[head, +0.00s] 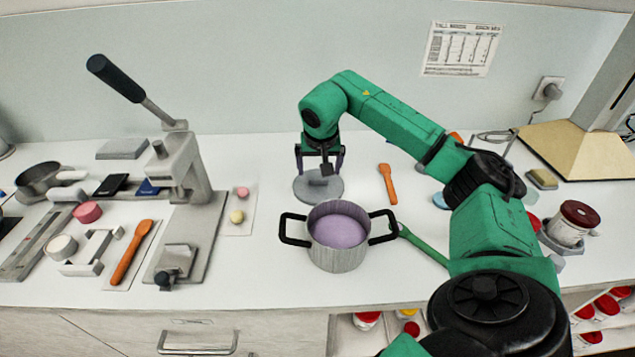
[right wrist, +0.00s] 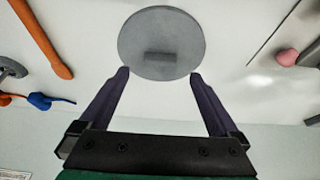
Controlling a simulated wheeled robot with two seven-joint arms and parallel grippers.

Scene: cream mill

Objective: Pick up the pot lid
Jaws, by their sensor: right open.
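The pot lid (head: 308,191) is a grey disc lying flat on the white counter, behind the pot. In the right wrist view the lid (right wrist: 160,28) shows whole, with a short bar handle across its middle. My right gripper (head: 320,168) is above the lid, pointing down. Its two purple fingers are open with nothing between them, and in the right wrist view their tips appear near the lid's edge. Whether they touch it I cannot tell. The pot (head: 336,254) stands in front of the lid, with two black handles and purple contents. My left gripper is not in view.
An orange spatula (head: 388,184) lies right of the lid. A green-handled tool (head: 423,245) lies right of the pot. A grey lever press (head: 187,192) and a card with small pink and yellow pieces (head: 241,222) stand to the left. The counter around the lid is mostly clear.

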